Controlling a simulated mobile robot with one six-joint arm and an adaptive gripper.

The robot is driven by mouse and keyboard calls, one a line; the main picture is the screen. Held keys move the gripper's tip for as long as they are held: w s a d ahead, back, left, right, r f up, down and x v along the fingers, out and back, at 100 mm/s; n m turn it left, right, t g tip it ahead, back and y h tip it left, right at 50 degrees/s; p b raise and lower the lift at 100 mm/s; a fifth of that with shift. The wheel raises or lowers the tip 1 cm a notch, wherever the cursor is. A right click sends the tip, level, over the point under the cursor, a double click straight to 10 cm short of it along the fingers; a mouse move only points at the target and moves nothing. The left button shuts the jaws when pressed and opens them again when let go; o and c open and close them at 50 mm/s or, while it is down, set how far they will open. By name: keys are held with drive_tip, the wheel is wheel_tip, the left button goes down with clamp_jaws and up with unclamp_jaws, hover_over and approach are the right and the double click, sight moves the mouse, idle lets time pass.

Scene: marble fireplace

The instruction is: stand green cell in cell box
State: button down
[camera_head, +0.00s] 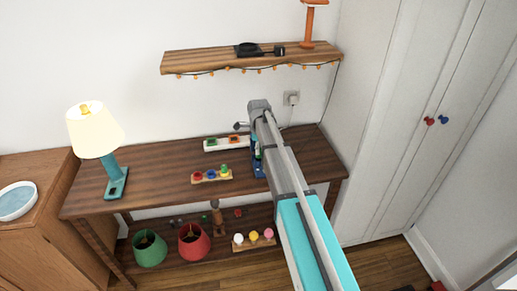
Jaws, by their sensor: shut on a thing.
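My gripper (256,149) is over the back right part of the dark wooden table, mostly hidden by my own arm. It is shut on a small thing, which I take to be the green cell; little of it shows. A blue box (258,170), probably the cell box, stands on the table just below my gripper. It is partly covered by the arm, and its inside cannot be seen. Whether the held thing touches the box or is upright cannot be told from this view.
A wooden holder (201,179) with red, blue and green knobs is left of the box. A white strip (211,145) with green and orange squares lies behind. A lamp (96,135) stands at left. A shelf (215,61) hangs above. The table's middle left is clear.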

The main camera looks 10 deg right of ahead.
drive_tip(key=shift+f+b, duration=1.95)
drive_tip(key=shift+b, duration=0.05)
idle(0.3)
drive_tip(key=shift+c, duration=1.8)
unclamp_jaws()
drive_tip(key=shift+r, duration=0.2)
wheel_tip(320, 180, up, 10)
drive_tip(key=p, duration=1)
drive_tip(key=shift+f, duration=0.25)
drive_tip(key=shift+f, duration=0.1)
drive_tip(key=shift+s, duration=0.1)
